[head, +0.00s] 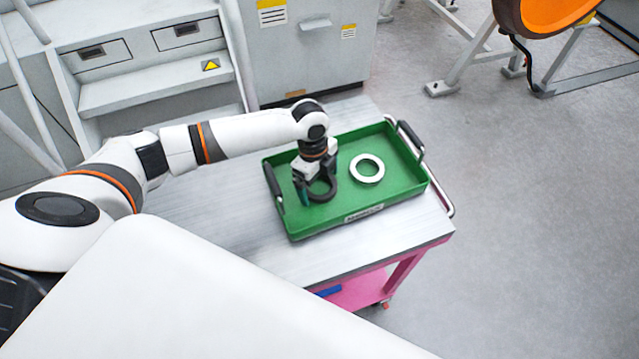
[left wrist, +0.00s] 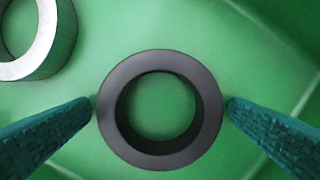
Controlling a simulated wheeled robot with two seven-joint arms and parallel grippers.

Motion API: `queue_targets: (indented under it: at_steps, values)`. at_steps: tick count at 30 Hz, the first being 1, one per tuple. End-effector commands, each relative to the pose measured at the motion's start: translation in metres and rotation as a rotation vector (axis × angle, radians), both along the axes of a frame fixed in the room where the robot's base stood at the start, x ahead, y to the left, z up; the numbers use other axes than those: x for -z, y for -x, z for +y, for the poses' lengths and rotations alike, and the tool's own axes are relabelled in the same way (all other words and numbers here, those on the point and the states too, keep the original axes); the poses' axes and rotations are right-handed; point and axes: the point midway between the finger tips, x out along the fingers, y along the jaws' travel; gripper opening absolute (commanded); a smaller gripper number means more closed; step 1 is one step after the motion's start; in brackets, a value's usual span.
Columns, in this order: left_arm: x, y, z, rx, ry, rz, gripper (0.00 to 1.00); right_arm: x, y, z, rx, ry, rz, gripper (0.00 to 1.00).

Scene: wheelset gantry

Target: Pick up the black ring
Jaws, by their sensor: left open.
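The black ring (left wrist: 111,110) lies flat in the green tray (head: 345,215). In the head view the black ring (head: 322,196) is partly hidden by my left gripper (head: 316,187), which points down over it. In the left wrist view the two teal fingers of my left gripper (left wrist: 160,108) stand on either side of the ring, open, with the ring between their tips. The left tip looks very close to the ring; whether it touches I cannot tell. My right gripper is not in view.
A silver-white ring (head: 367,168) lies in the tray to the right of the black one; it also shows in the left wrist view (left wrist: 47,45). The tray has raised walls and end handles. It stands on a grey-topped cart (head: 215,205), whose left part is clear. Grey cabinets (head: 310,50) stand behind.

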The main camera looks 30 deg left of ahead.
Motion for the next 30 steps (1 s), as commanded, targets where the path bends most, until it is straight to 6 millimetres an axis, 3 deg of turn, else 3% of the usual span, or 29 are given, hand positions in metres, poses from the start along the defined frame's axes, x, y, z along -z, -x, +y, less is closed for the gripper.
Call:
queue_targets:
  at_steps: [3,12,20,23,30]
  values:
    - [0.000,0.000,0.000,0.000,0.000,0.000,0.97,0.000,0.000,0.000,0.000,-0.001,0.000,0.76]
    - [-0.001,0.000,0.000,-0.001,0.000,0.000,0.51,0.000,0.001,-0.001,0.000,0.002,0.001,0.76]
    - [-0.005,-0.001,0.000,-0.001,0.000,-0.001,0.51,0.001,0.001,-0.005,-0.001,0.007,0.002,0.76]
    - [-0.017,-0.001,0.000,0.000,0.001,-0.004,0.51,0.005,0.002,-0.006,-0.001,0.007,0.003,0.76]
    - [-0.065,-0.002,0.000,-0.001,0.002,-0.005,0.51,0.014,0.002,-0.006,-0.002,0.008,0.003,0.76]
